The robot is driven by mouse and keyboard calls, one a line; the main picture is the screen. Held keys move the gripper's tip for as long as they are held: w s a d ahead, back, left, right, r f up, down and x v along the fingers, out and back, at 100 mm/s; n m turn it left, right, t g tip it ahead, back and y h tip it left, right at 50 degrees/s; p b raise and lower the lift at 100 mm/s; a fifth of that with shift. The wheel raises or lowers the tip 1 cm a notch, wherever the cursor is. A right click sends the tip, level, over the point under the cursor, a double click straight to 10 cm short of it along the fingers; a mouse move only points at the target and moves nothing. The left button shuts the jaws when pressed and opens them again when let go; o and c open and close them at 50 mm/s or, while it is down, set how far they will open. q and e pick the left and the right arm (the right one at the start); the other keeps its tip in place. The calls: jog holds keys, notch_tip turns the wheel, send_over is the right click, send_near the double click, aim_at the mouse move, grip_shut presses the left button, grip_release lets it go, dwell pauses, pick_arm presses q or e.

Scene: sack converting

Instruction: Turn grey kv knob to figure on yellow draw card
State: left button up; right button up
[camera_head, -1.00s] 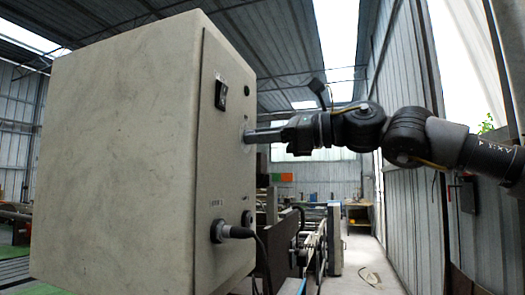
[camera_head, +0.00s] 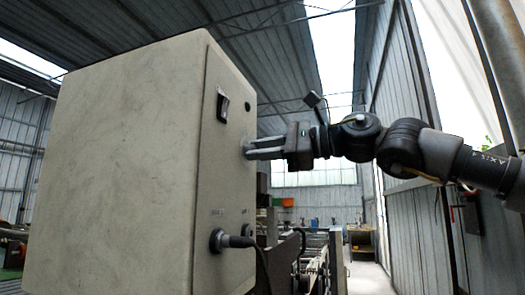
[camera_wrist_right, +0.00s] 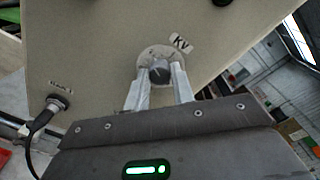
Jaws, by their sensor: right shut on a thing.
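The grey kv knob (camera_wrist_right: 160,70) sits on a round pale dial on the panel, beside a "KV" label (camera_wrist_right: 181,43), in the right wrist view. My right gripper (camera_wrist_right: 158,84) is shut on the knob, one finger on each side. In the head view my right gripper (camera_head: 249,150) reaches the panel side of the beige cabinet (camera_head: 125,165) from the right, and the knob is mostly hidden there by the fingers. The dial figures are too small to read. No yellow card shows in either view. My left gripper is not in view.
A black rocker switch (camera_head: 222,107) sits above on the panel. A plugged connector (camera_head: 228,241) with a black cable sticks out below. Machinery (camera_head: 318,250) stands behind the cabinet, and a corrugated wall is at the right.

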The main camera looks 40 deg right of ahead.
jog(key=o, duration=1)
